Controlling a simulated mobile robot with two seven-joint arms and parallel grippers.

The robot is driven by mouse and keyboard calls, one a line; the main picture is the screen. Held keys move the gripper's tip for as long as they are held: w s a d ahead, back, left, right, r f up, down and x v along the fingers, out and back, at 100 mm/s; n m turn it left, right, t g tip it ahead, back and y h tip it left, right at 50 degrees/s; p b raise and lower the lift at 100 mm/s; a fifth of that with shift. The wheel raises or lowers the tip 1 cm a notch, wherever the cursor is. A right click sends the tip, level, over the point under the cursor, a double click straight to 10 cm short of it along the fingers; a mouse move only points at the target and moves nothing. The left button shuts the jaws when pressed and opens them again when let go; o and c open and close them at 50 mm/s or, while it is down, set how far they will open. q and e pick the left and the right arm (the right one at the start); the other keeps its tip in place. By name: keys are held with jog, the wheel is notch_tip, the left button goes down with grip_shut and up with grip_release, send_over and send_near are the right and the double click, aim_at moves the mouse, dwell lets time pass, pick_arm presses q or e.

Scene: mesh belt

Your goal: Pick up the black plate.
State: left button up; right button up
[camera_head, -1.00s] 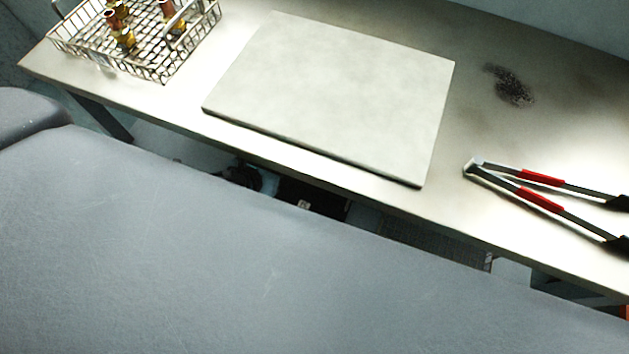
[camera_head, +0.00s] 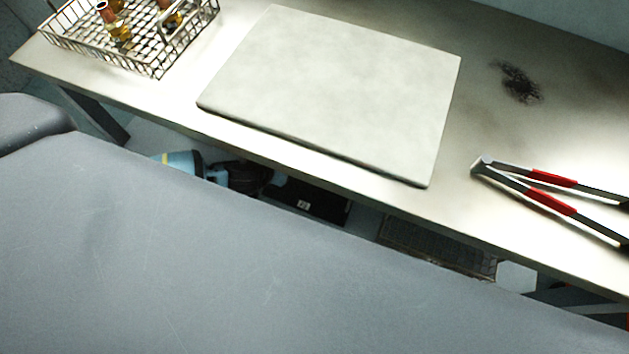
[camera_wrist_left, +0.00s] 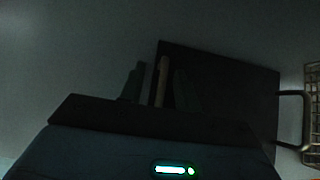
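I cannot clearly identify a black plate in the head view. A flat black item (camera_head: 315,203) with a small white mark shows partly below the table, and my grey body hides the rest. In the dark left wrist view, a large flat dark panel (camera_wrist_left: 235,85) lies behind the finger shapes of my left gripper (camera_wrist_left: 148,82). I cannot tell whether this panel is the plate, whether the fingers touch it, or how far apart they are.
A pale slab (camera_head: 330,95) lies on the metal table. Red-handled tongs (camera_head: 550,190) lie at right. A dark smudge (camera_head: 520,82) marks the tabletop.

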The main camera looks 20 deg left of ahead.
pick_arm(q)
jog(key=shift+c, duration=0.3)
grip_shut()
dwell(1.0)
jog(key=shift+r, duration=0.1)
